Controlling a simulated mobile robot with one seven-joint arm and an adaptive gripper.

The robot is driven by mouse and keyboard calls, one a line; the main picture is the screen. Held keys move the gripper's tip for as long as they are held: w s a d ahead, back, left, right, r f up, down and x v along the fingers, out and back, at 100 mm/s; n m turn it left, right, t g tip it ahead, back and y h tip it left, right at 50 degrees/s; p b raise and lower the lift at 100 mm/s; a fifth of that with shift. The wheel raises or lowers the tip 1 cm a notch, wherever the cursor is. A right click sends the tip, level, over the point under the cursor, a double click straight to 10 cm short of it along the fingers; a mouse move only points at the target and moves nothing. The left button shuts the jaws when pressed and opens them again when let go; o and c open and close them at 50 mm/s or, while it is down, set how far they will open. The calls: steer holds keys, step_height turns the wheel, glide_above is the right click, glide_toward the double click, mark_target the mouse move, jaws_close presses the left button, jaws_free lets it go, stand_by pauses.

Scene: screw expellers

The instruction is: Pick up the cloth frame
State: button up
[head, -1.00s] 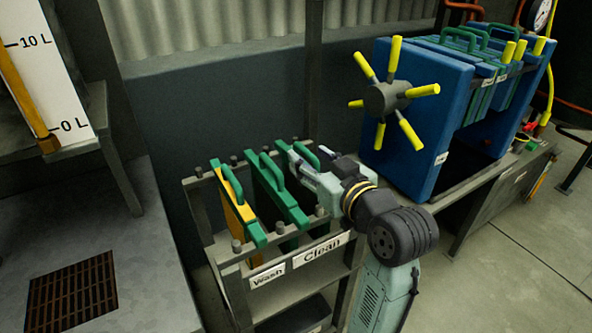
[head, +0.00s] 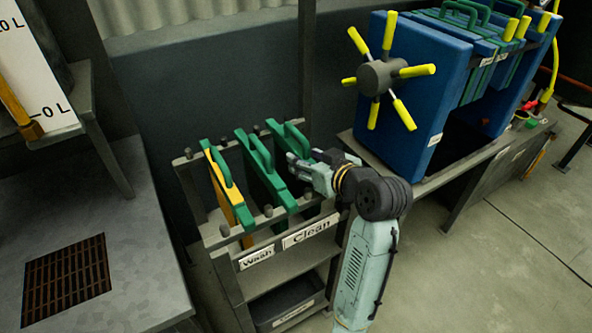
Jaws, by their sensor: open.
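Several cloth frames hang in a grey rack (head: 215,238). One frame is yellow with a green top bar and handle (head: 227,188), at the left above the "Wash" label. A green frame (head: 262,172) is in the middle. Another green frame (head: 289,138) is at the right, partly hidden by my gripper. My gripper (head: 293,166) is open and empty, fingers pointing left, beside the tops of the two green frames. Whether a finger touches either frame cannot be told.
"Wash" (head: 257,258) and "Clean" (head: 311,231) labels are on the rack front, with a dark bin (head: 287,303) below. A blue press (head: 415,95) with a yellow-handled wheel (head: 381,77) stands right on a bench. Floor at the right is clear.

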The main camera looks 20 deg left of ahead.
mark_target(284, 143)
steer(key=shift+x, duration=1.2)
steer(key=shift+c, duration=0.6)
jaws_close()
steer(key=shift+r, duration=0.1)
